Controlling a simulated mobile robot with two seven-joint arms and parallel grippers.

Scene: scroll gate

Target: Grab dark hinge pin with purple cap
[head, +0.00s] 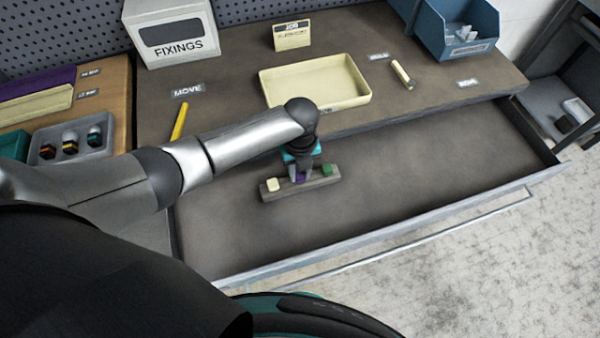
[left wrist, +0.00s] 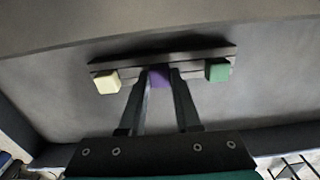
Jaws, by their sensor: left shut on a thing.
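The hinge pin with the purple cap (left wrist: 159,77) stands in the middle of a small dark holder (left wrist: 215,55), inside the open drawer. In the head view the purple cap (head: 300,178) shows just under my left gripper. My left gripper (head: 300,174) points down over the holder, its two fingers on either side of the purple cap and shut on it; the fingers also show in the left wrist view (left wrist: 160,85). The pin's shaft is hidden. A cream cap (head: 273,185) and a green cap (head: 327,170) sit at the holder's two ends. My right gripper is not in view.
The open drawer (head: 420,170) is otherwise bare. On the bench above stand a cream tray (head: 315,82), a yellow marker-like piece (head: 179,122), a cream cylinder (head: 402,74), a FIXINGS box (head: 170,30) and a blue bin (head: 457,30). A grey rack (head: 70,143) with several capped pieces lies at left.

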